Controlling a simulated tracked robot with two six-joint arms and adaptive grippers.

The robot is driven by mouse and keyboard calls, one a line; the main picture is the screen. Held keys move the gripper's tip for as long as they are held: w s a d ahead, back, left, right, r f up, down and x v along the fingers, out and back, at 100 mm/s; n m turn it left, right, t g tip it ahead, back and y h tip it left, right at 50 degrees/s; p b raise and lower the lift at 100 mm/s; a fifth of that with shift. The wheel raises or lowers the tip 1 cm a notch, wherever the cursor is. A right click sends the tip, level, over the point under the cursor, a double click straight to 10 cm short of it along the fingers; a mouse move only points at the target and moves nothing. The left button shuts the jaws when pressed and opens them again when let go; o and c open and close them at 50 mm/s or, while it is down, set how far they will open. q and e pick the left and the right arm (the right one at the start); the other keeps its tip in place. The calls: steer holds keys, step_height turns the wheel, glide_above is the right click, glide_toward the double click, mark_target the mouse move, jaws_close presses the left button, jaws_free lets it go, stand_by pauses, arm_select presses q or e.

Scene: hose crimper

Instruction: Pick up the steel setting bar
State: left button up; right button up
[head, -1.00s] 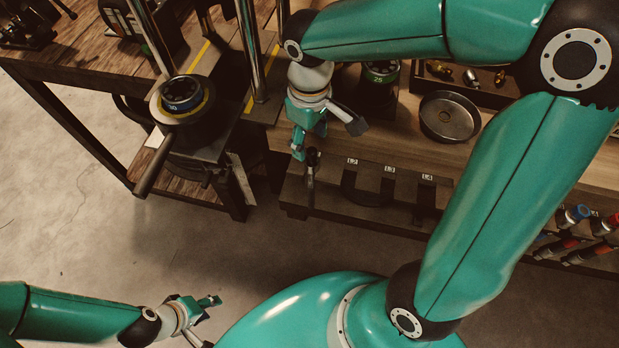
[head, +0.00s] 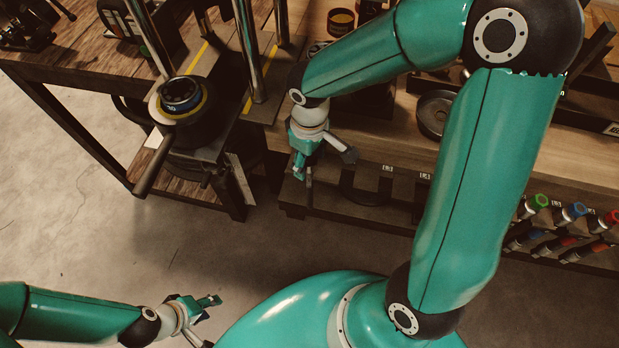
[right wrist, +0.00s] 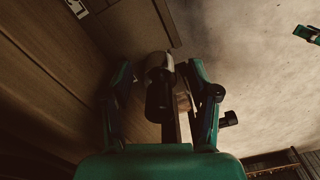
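A short dark cylinder with a pale metal top, which appears to be the steel setting bar (right wrist: 159,72), shows between my right fingers in the right wrist view. My right gripper (right wrist: 158,85) is open around it, with a gap visible on each side. In the head view my right gripper (head: 309,168) is at the left end of the dark slotted rack on the bench front. The bar is hard to tell from the dark fingers there. My left gripper (head: 208,308) is at the lower left, away from the bench; its finger opening is unclear.
The dark rack (head: 345,212) has labelled slots. A press with a blue-ringed die (head: 181,95) and a long lever (head: 153,165) stands to the left. A round dish (head: 434,115) is behind my right arm. Coloured hose fittings (head: 572,213) hang at right. Open floor lies in front.

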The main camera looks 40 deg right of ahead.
jaws_close()
steer(key=shift+r, duration=0.1)
